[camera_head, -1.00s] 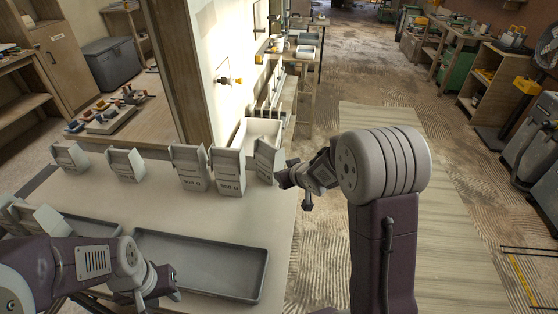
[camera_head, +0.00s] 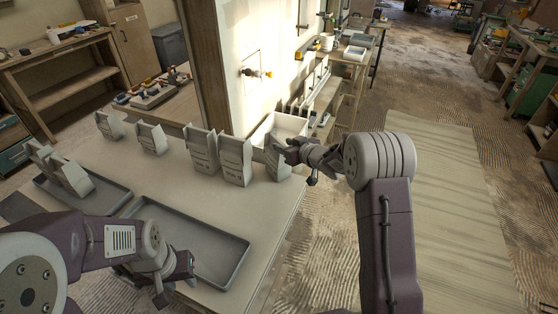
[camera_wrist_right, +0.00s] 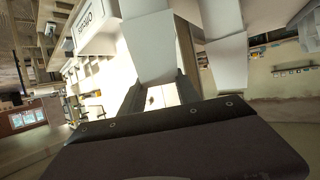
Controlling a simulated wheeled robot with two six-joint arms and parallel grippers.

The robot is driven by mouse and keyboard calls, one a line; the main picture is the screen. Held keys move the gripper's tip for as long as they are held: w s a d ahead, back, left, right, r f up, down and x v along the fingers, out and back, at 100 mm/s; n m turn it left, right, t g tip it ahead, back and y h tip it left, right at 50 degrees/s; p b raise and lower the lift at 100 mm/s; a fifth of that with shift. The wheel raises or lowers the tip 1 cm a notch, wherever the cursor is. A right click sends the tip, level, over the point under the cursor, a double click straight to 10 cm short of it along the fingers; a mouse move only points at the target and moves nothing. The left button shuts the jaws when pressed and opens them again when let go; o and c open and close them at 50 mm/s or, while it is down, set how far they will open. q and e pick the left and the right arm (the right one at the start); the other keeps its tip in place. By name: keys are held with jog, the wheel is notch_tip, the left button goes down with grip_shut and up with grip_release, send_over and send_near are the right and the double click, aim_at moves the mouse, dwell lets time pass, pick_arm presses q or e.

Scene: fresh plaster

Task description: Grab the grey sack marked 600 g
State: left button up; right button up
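Grey sacks with folded tops stand on the pale table. Two with printed weights stand side by side, one (camera_head: 202,155) left of the other (camera_head: 234,163); the prints are too small to read surely. A third sack (camera_head: 277,167) stands at the table's right end, its mark not readable. My right gripper (camera_head: 291,152) is at that end sack's upper right side; I cannot tell whether it touches. In the right wrist view its fingers (camera_wrist_right: 160,92) are apart, with pale sack-like panels (camera_wrist_right: 150,48) just beyond. My left gripper (camera_head: 180,277) hangs over the front tray, its fingers unclear.
Two more sacks stand at the back left, one (camera_head: 151,139) nearer the row. A left tray (camera_head: 108,194) holds sacks; the front tray (camera_head: 215,240) looks empty. A white bin (camera_head: 283,126) stands behind the end sack. The table middle is clear.

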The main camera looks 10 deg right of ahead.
aim_at(278, 142)
jog(key=x, duration=0.4)
jog(key=shift+w+a, duration=0.2)
jog(key=shift+w, duration=0.1)
jog(key=shift+s+r, duration=0.1)
jog(key=shift+c, duration=0.6)
grip_shut()
dwell(0.4)
